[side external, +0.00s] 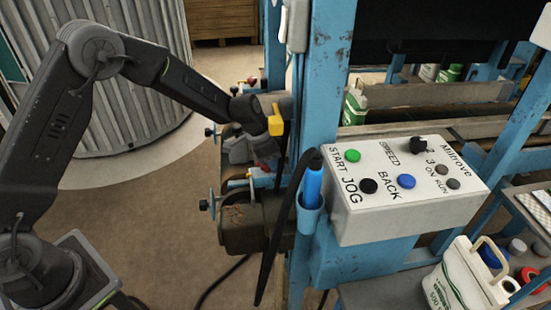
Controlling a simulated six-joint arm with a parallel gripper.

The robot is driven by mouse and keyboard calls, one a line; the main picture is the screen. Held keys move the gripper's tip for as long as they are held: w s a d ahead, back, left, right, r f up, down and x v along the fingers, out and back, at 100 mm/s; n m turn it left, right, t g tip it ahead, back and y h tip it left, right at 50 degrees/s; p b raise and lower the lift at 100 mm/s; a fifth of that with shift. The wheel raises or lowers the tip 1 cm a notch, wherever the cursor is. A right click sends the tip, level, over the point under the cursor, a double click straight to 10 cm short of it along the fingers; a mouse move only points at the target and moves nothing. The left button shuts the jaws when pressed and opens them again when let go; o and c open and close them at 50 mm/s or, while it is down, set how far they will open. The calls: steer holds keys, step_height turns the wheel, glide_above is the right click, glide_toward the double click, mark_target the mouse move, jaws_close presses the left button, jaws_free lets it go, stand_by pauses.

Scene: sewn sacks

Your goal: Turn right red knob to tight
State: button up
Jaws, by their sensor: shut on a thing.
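I cannot make out a red knob at the fingertips, nor how far any knob is turned. The dark brown machine head (255,225) is just below my gripper, with a blue-handled screw (212,203) at its left side. A yellow block (276,119) is beside my wrist.
The blue post (322,90) stands close on the right of my gripper. A white control box (400,190) with coloured buttons, a blue pen-like tool (313,185) in a holder and a hanging black cable (278,235) are nearby. Floor at the left is clear.

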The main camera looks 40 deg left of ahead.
steer(key=shift+m, duration=0.3)
steer(key=m, duration=0.1)
steer(key=m+g, duration=0.1)
steer(key=m+h, duration=0.1)
steer(key=shift+s+d, duration=0.2)
steer(key=shift+s, duration=0.05)
steer(key=m+g, duration=0.1)
steer(key=m, duration=0.1)
steer(key=s+m+g, duration=0.1)
steer(key=m, duration=0.2)
steer(key=shift+d, duration=0.1)
steer(key=m+g, duration=0.1)
steer(key=m, duration=0.3)
steer(key=shift+s+m+g, duration=0.3)
steer(key=shift+s+g, duration=0.05)
steer(key=shift+g, duration=0.05)
steer(key=m, duration=0.1)
steer(key=m+g, duration=0.1)
steer(key=m, duration=0.2)
steer(key=shift+s+a+m+g+y, duration=0.3)
steer(key=shift+s+y, duration=0.1)
steer(key=o, duration=0.9)
